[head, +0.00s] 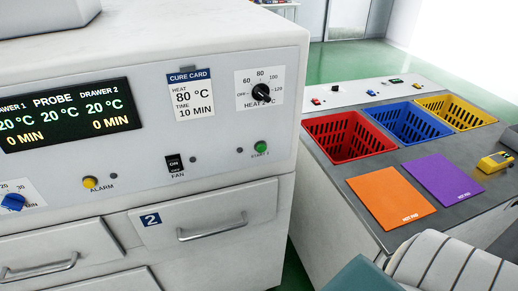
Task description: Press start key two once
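The green start key two (260,147), labelled START 2, sits at the right end of the white oven's front panel (225,140). It is below the HEAT 2 dial (261,92) and above the right part of drawer two (208,215), which is shut. Nothing covers the key. The display (66,113) reads 20 °C for both drawers and the probe, and 0 MIN for both drawers. Neither of my grippers shows in the head view.
A cure card (190,95) reads heat 80 °C, time 10 MIN. The FAN switch (174,164) and yellow ALARM button (90,183) are left of the key. The right bench holds red (349,124), blue and yellow bins, and orange (391,197) and purple hot pads.

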